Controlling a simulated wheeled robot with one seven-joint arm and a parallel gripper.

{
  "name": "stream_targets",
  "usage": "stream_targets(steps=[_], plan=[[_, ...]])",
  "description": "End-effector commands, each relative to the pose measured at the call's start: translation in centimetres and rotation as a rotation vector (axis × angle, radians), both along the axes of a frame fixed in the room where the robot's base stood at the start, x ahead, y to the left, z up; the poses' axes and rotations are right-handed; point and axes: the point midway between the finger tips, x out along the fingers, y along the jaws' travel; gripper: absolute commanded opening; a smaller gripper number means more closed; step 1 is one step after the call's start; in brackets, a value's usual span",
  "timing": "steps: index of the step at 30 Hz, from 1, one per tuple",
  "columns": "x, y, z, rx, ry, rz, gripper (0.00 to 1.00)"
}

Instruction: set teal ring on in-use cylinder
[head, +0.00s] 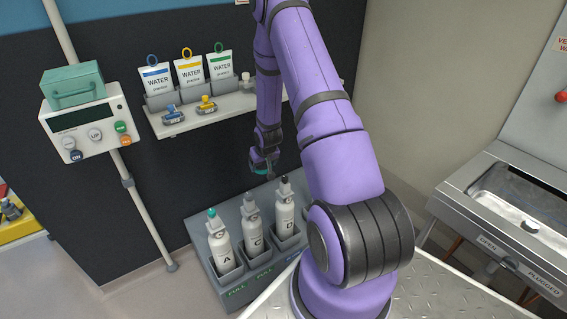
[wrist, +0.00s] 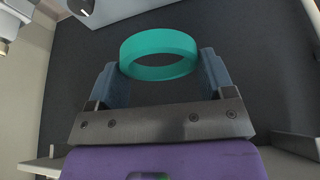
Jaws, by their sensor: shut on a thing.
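My gripper (head: 264,162) is shut on the teal ring (wrist: 160,73), which sits between the fingertips in the wrist view (wrist: 160,60). In the head view the ring (head: 258,171) shows as a small teal patch above the rack, apart from the cylinders. Three white cylinders stand upright in the grey rack (head: 202,253): cylinder A (head: 221,248) with a teal top, cylinder C (head: 253,228) with a grey top, and cylinder D (head: 284,213) with a dark top. Green FULL labels are below A and C. A blue label below D is partly hidden by my arm.
A wall shelf (head: 222,109) holds WATER cards in grey holders and small blue and yellow items. A control box (head: 84,127) on a pole stands left. A metal sink (head: 505,197) is at right. Bare dark wall (head: 180,180) lies between shelf and rack.

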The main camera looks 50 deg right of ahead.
Motion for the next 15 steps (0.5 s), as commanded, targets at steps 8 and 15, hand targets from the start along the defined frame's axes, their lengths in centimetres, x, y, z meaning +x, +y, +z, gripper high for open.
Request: stream_targets(steps=[8, 15], plan=[[-3.5, -7.1, -1.8, 0.003, 0.001, -0.104, 0.41], [-3.9, -7.9, -2.8, 0.003, 0.002, -0.116, 0.41]])
